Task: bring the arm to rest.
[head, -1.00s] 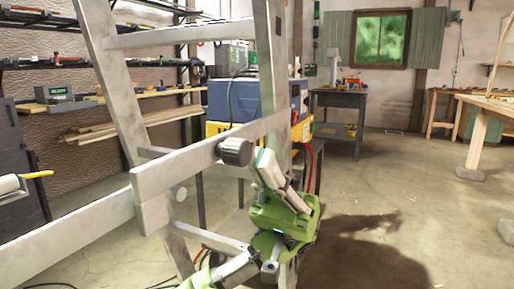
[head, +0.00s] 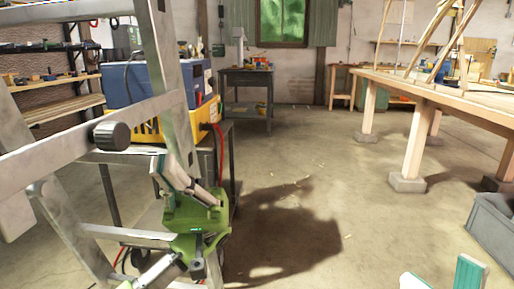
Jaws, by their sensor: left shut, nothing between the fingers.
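My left gripper (head: 172,172) is the green one at the lower left of the head view. Its pale fingers are together and point up and left, with nothing seen between them. It hangs beside a grey metal frame (head: 165,62) with slanted uprights and crossbars; I cannot tell whether they touch. My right gripper (head: 444,277) shows only as two green and white fingertips at the bottom right edge. They stand apart with nothing seen between them. The rest of it is out of view.
A wooden workbench (head: 440,92) with bent laths (head: 436,38) stands at the right on concrete feet. A grey crate (head: 490,228) lies at the right edge. A cart with a blue box (head: 150,80) stands behind the frame. The middle floor is clear.

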